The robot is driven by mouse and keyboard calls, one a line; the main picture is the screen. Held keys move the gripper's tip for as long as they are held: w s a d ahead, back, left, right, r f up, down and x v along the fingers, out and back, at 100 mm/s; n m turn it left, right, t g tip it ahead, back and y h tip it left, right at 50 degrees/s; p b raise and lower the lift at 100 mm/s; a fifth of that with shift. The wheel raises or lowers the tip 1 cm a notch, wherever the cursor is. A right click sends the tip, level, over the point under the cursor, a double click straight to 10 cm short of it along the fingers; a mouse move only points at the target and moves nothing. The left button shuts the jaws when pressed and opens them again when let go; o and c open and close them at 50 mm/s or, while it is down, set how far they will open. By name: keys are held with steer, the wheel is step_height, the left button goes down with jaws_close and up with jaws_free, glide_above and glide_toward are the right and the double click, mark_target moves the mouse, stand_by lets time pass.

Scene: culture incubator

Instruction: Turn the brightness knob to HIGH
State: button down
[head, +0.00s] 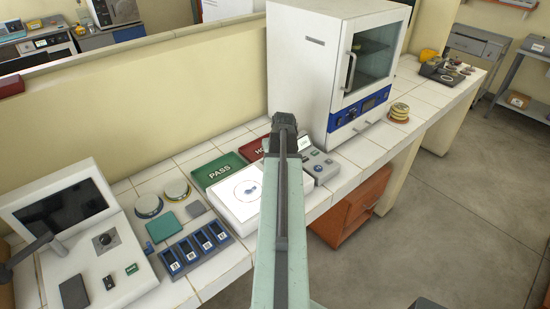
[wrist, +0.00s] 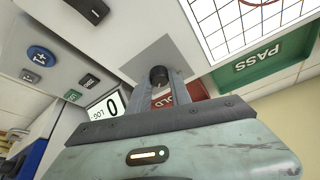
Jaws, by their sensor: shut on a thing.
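The knob (wrist: 158,72) is a small black cylinder on a grey panel (wrist: 152,58) in the wrist view. My gripper (wrist: 160,82) has its two grey fingers shut on it, one at each side. I cannot make out a LOW or HIGH mark or a pointer on the knob. The panel is beside a bright grid plate (wrist: 255,18) on a white unit. In the head view this lit white unit (head: 228,208) lies on the counter. My arm hides the knob and my fingertips there.
A green PASS tray (head: 217,170) and a red HOLD tray (head: 254,150) lie behind the unit. A small keypad device (head: 318,166) is just right of my arm. A white incubator (head: 305,65) stands behind it. A monitor machine (head: 88,245) stands at the left.

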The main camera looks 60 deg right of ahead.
steer(key=c, duration=1.2)
jaws_free()
steer(key=p+v, duration=0.7)
steer(key=shift+r, duration=0.3)
steer(key=shift+s+a, duration=0.1)
steer(key=shift+s, duration=0.05)
